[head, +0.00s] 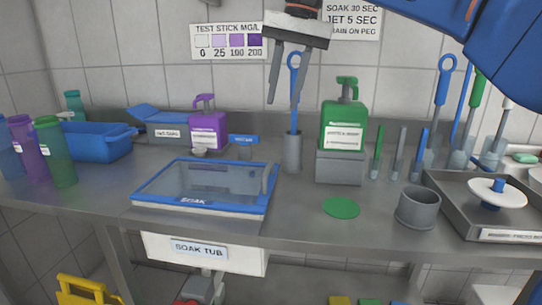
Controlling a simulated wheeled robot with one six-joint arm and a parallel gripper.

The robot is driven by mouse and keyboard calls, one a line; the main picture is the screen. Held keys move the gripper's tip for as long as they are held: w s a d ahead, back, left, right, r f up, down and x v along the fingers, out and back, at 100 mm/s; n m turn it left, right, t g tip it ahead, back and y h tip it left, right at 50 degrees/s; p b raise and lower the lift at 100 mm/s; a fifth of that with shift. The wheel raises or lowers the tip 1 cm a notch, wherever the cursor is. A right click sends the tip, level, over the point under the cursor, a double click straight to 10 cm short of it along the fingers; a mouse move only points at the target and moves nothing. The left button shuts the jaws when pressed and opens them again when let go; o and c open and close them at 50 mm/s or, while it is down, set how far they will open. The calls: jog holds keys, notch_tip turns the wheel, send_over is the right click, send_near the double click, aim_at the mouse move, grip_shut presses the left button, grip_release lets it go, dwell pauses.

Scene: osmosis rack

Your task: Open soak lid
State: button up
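The soak lid (222,176) is a clear panel in a blue frame, lying flat and closed on the counter, with a SOAK label on its front edge. Below the counter front is the white soak tub (244,254) with a SOAK TUB label. My gripper (284,104) hangs at the upper middle, fingers pointing down and apart, with nothing held. It appears above and apart from the lid, in front of a blue ring-handled tool.
A grey holder (292,153) with the blue tool stands behind the lid's right corner. Purple (208,131) and green (342,125) jugs stand at the back. A green disc (341,208) and grey cup (418,207) are right of the lid. Bottles and a blue bin (98,141) stand left.

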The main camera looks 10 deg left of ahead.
aim_at(268, 166)
jog(key=a+f, duration=0.1)
jog(key=f, duration=0.4)
jog(key=a+f, duration=0.1)
jog(key=f, duration=0.4)
jog(key=a+f, duration=0.1)
jog(key=f, duration=0.4)
grip_shut()
